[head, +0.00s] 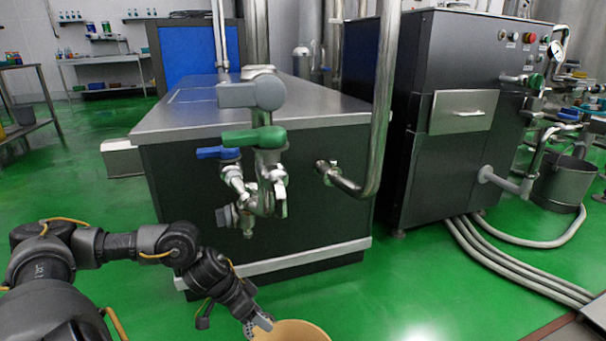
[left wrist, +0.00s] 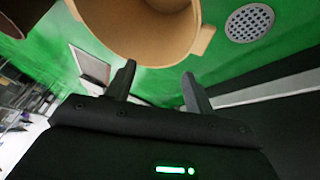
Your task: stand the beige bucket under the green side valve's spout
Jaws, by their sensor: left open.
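The beige bucket (head: 290,332) stands low at the bottom edge of the head view, mostly cut off. The left wrist view shows its open mouth and thick rim (left wrist: 146,58), with a small tab on the rim. My left gripper (head: 260,325) is open at the bucket's left side. In the left wrist view its two fingers (left wrist: 157,75) point at the rim; I cannot tell whether they touch it. The green valve handle (head: 250,138) is on the pipework at the tank's front, with metal spouts (head: 280,195) below it. My right gripper is out of view.
A dark steel-topped tank (head: 250,100) stands behind the valve, with a pale rail at its base. A control cabinet (head: 455,110) and floor hoses (head: 500,255) are at right. A round floor drain (left wrist: 250,22) shows in the wrist view. Green floor before the tank is clear.

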